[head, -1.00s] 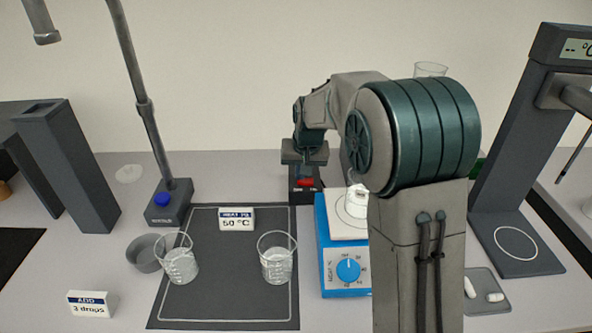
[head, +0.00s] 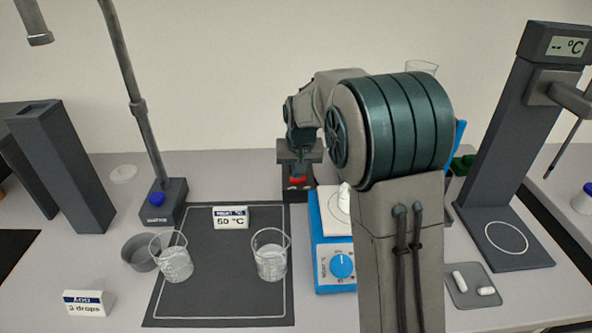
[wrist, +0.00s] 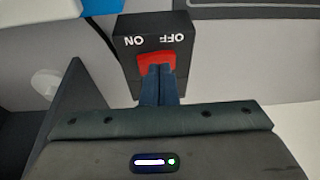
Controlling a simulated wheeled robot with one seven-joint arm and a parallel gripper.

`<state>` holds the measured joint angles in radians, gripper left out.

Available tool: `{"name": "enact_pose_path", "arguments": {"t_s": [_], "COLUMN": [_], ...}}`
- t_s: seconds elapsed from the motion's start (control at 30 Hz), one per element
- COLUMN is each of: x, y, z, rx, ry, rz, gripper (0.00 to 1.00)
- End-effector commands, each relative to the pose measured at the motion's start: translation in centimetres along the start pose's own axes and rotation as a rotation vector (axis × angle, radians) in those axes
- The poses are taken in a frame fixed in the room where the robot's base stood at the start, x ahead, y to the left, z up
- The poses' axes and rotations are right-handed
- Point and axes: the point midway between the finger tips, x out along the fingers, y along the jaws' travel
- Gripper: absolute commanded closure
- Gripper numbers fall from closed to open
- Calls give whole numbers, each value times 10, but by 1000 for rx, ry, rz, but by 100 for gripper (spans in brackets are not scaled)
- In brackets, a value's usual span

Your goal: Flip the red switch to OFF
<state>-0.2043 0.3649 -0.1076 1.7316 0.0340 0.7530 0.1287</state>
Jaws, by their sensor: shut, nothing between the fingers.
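The red switch (wrist: 155,60) sits on a black box with ON and OFF labels, which read upside down in the wrist view. OFF is on the right there and ON on the left. The switch also shows in the head view (head: 297,181), behind the dark mat and partly covered by my gripper. My gripper (wrist: 158,70) is shut and empty. Its fingertips are at the red rocker, overlapping its lower part in the wrist view; I cannot tell whether they touch. Which way the rocker is tilted is not clear.
A blue hotplate (head: 325,262) with a dial stands right of the switch box, partly hidden by my arm. A dark stand (head: 166,203) with a blue button is to the left. Two glass beakers (head: 270,262) stand on the dark mat (head: 220,300) in front.

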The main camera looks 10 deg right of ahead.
Motion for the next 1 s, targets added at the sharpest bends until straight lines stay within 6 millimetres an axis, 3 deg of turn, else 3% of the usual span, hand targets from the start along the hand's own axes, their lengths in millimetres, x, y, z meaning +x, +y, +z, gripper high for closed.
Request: {"name": "enact_pose_path", "arguments": {"t_s": [0.27, 0.47, 0.8, 1.0], "x": [-11, -44, -110, -131], "y": [0, 1, -18, -24], "z": [-4, -14, -12, -12], "rx": [0, 1, 0, 1], "ry": [0, 2, 4, 1], "rz": [0, 0, 0, 0], "gripper": [100, 100, 100, 100]}}
